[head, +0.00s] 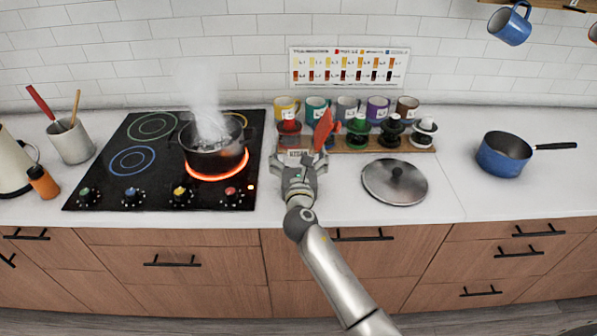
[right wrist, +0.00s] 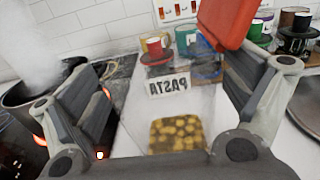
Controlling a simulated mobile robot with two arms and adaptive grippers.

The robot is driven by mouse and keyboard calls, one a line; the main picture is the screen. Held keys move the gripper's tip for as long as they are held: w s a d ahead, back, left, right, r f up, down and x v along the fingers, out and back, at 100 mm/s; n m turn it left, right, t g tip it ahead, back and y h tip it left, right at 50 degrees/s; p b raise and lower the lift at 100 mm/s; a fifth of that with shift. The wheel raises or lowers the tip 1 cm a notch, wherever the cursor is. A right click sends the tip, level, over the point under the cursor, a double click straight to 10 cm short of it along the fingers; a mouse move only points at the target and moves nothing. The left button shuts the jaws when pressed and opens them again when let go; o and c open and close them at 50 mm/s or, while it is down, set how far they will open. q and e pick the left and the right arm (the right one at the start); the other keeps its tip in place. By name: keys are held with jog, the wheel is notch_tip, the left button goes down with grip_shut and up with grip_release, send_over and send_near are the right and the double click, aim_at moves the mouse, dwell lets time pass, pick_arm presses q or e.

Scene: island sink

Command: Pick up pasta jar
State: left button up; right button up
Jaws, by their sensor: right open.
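The pasta jar is a clear container with a white PASTA label (right wrist: 169,86) and yellow pasta pieces (right wrist: 178,135) low inside it. In the head view its label (head: 298,153) shows just beyond my right gripper (head: 299,161), which covers most of the jar. A red, tilted, lid-like flap (head: 323,130) rises at the jar's right; it also shows large in the right wrist view (right wrist: 228,22). My right gripper is open, with one finger on either side of the jar; I cannot tell whether they touch it. My left gripper is out of view.
A steaming pot (head: 214,158) sits on a glowing burner of the black cooktop (head: 105,190) at the left. A pan lid (head: 394,187) lies to the right, then a blue saucepan (head: 498,158).

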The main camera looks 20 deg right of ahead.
jog(key=shift+x, duration=0.95)
jog(key=shift+s, duration=0.1)
jog(key=shift+c, duration=1.1)
jog(key=c, duration=1.6)
jog(key=shift+r, duration=0.1)
jog(key=shift+c, duration=1.1)
